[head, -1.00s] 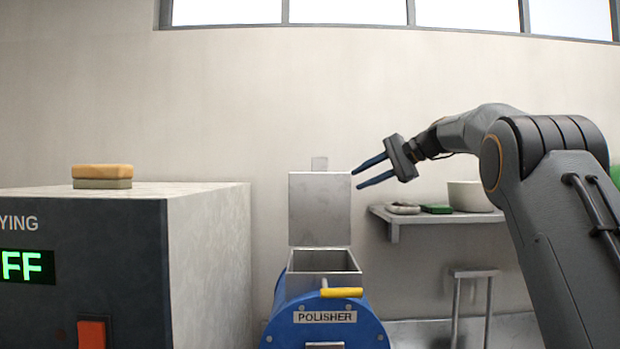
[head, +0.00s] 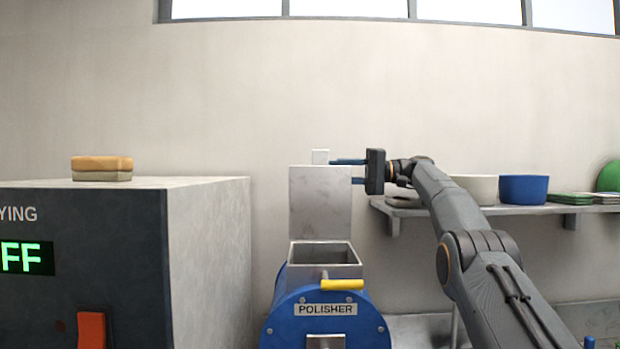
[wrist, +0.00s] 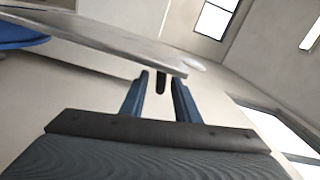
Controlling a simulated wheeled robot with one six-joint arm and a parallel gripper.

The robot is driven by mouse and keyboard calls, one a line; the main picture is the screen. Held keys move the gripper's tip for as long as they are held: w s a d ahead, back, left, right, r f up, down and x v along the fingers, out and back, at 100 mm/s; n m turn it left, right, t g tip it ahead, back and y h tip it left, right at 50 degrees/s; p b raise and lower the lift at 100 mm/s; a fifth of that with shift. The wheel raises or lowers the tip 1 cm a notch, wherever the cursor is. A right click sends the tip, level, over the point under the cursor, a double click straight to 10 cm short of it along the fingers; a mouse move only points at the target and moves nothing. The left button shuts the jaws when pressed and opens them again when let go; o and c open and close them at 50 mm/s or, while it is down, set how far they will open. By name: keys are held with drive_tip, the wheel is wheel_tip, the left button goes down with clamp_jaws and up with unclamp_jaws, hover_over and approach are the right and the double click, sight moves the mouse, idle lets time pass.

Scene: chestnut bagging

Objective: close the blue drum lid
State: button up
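The blue drum (head: 290,328), labelled POLISHER, stands at the lower middle of the head view with its square metal mouth (head: 325,253) open. My gripper (head: 346,171) is at the lid's upper right edge, fingers pointing left and spread apart. The upper finger is close to the tab; contact is unclear. In the wrist view the lid (wrist: 110,38) runs just beyond my open fingers (wrist: 160,88). A small dark piece shows between the fingertips; I cannot tell what it is.
A dark drying machine (head: 90,260) with a sponge (head: 101,168) on top stands at the left. The wall above the lid is clear.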

sight(310, 171)
drive_tip(key=shift+a+f+b, duration=0.15)
drive_tip(key=shift+a+b, duration=0.5)
drive_tip(key=shift+b, duration=0.2)
drive_tip(key=shift+a+b, duration=0.6)
drive_tip(key=shift+a, duration=2.05)
clamp_jaws()
